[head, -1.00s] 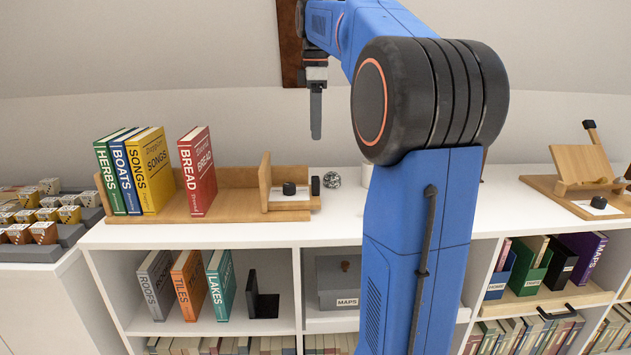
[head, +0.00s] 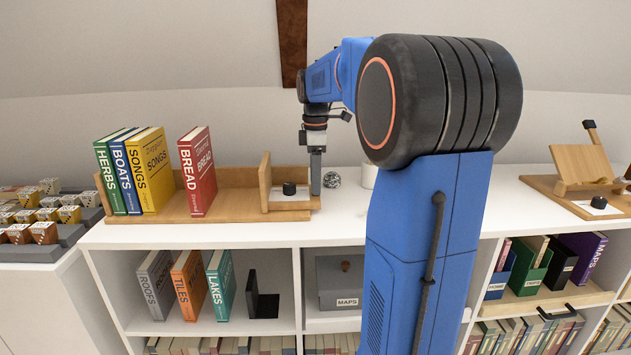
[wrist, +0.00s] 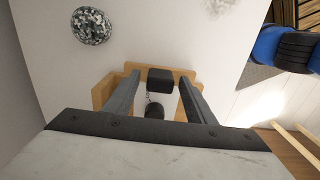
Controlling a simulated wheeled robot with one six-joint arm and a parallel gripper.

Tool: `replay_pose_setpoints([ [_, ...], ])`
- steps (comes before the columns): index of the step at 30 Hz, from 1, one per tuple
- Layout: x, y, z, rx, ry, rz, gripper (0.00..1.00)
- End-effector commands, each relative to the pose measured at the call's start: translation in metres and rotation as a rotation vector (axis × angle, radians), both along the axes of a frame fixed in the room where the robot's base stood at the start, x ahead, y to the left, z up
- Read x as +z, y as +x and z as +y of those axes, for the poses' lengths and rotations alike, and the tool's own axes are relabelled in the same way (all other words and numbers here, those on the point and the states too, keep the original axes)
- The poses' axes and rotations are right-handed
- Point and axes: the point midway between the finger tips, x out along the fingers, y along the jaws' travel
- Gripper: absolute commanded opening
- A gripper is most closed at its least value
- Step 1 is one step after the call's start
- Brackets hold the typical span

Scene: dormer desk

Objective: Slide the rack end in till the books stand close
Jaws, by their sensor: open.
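The wooden rack (head: 235,207) lies on the white shelf top. In it the green HERBS (head: 110,175), blue BOATS (head: 128,175) and yellow SONGS (head: 155,170) books lean together. The red BREAD book (head: 198,172) stands apart, with gaps on both sides. The upright wooden rack end (head: 265,180) is to its right, with a black knob (head: 289,188) on its foot. My gripper (head: 315,190) points down at the rack's right end, open. In the wrist view its fingers (wrist: 160,77) are either side of a black block (wrist: 160,82), with the knob (wrist: 154,111) beyond; contact is unclear.
A speckled ball (head: 331,180) and a white cylinder (head: 369,175) stand right of the gripper. A wooden stand (head: 582,168) is at far right, and a tray of small blocks (head: 35,245) at far left. Shelf compartments below hold more books.

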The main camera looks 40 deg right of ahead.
Motion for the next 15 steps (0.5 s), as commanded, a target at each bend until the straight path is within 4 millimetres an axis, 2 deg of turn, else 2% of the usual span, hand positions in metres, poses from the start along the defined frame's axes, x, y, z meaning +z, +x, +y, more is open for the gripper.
replay_pose_setpoints([
  [11, -0.0064, -0.0001, 0.0001, 0.000, 0.000, 0.000, 0.50],
  [12, -0.0064, -0.0001, 0.0000, 0.000, 0.000, 0.000, 0.48],
  [15, -0.0063, -0.0001, 0.0001, 0.000, 0.000, 0.000, 0.24],
])
